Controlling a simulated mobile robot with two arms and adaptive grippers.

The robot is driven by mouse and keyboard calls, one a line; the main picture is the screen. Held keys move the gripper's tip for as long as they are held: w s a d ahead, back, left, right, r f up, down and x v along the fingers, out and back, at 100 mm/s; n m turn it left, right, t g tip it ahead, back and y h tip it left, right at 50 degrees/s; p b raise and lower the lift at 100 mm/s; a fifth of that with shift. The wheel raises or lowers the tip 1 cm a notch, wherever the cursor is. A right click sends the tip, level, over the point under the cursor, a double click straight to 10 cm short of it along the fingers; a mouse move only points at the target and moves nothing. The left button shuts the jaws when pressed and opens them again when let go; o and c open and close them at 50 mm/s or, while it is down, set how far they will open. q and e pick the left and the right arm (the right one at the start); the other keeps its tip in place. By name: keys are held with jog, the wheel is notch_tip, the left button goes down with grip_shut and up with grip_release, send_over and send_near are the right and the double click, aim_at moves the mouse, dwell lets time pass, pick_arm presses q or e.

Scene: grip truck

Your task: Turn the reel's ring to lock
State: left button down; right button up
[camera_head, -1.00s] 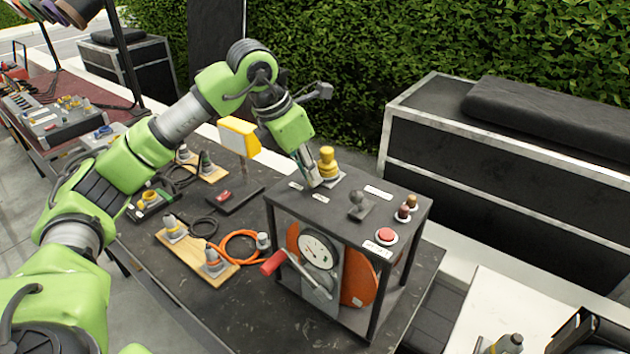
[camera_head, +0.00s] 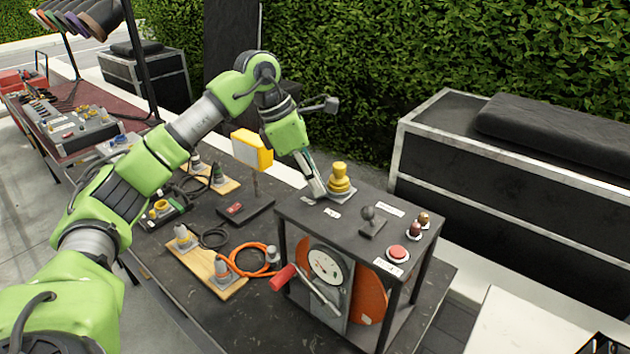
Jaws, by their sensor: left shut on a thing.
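The reel stands in a black-framed box (camera_head: 290,208) with a flat dark top. The orange reel drum (camera_head: 372,290), a round gauge (camera_head: 323,266) and a crank with a red handle (camera_head: 284,277) show at its front. How far the ring is turned cannot be seen. My right gripper is out of view.
Left of the box are an orange cable (camera_head: 242,268) and a yellow sign (camera_head: 252,149). A black case (camera_head: 470,170) stands behind right.

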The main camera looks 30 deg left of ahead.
pick_arm(q)
jog(key=shift+r, duration=0.1)
jog(key=c, duration=2)
grip_release()
jog(key=shift+c, duration=0.2)
jog(key=v, duration=1.2)
jog(key=shift+a, duration=0.1)
